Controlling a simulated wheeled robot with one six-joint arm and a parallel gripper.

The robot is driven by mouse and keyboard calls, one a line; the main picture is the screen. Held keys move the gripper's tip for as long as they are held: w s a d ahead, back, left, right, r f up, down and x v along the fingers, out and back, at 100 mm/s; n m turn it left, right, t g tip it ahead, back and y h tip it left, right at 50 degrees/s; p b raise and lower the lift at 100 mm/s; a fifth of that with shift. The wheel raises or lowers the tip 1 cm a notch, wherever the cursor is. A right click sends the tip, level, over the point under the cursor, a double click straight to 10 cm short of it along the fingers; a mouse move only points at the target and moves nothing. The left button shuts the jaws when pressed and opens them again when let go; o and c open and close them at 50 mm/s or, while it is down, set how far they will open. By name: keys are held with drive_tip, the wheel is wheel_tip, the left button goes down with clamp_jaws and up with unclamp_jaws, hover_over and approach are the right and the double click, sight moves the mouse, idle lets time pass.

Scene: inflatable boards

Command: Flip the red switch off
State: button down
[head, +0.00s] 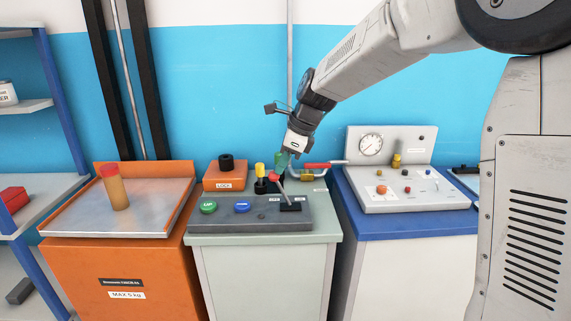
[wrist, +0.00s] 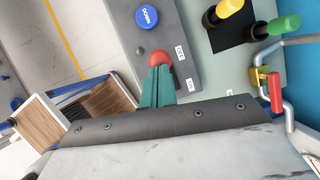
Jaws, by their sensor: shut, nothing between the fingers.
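The red switch (head: 278,179) is a lever with a red ball top, standing on a black base (head: 291,206) at the right end of the grey control panel (head: 247,218). The lever leans to the left in the head view. Its red ball (wrist: 158,59) shows just beyond my fingertips in the wrist view. My gripper (head: 285,157) is above the panel close to the ball; its teal fingers (wrist: 158,80) are together with nothing held. I cannot tell whether they touch the ball. The lever's shaft is hidden in the wrist view.
A green UP button (head: 208,207) and blue DOWN button (head: 242,207) sit left on the panel. Yellow (wrist: 229,8) and green (wrist: 285,24) handles stand behind it. A red-handled valve (wrist: 275,92) is close by at right. An orange scale (head: 110,210) and gauge console (head: 400,201) flank the cabinet.

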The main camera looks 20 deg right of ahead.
idle(0.4)
drive_tip(key=v, duration=1.3)
drive_tip(key=shift+s, duration=0.1)
drive_tip(key=s+d+f+n+h, duration=0.1)
drive_tip(key=s+f+n, duration=0.2)
drive_tip(key=s+n, duration=0.4)
drive_tip(key=s+d+f+n+h, duration=0.1)
drive_tip(key=s+f+n, duration=0.3)
drive_tip(key=s, duration=1.2)
drive_tip(key=s+d+f+n+g+h, duration=0.1)
drive_tip(key=s+d+f+n+h, duration=0.1)
drive_tip(key=s+n, duration=0.9)
wheel_tip(320, 180, down, 2)
drive_tip(key=shift+s+d+f, duration=0.15)
drive_tip(key=shift+s+d, duration=0.5)
drive_tip(key=shift+s, duration=0.05)
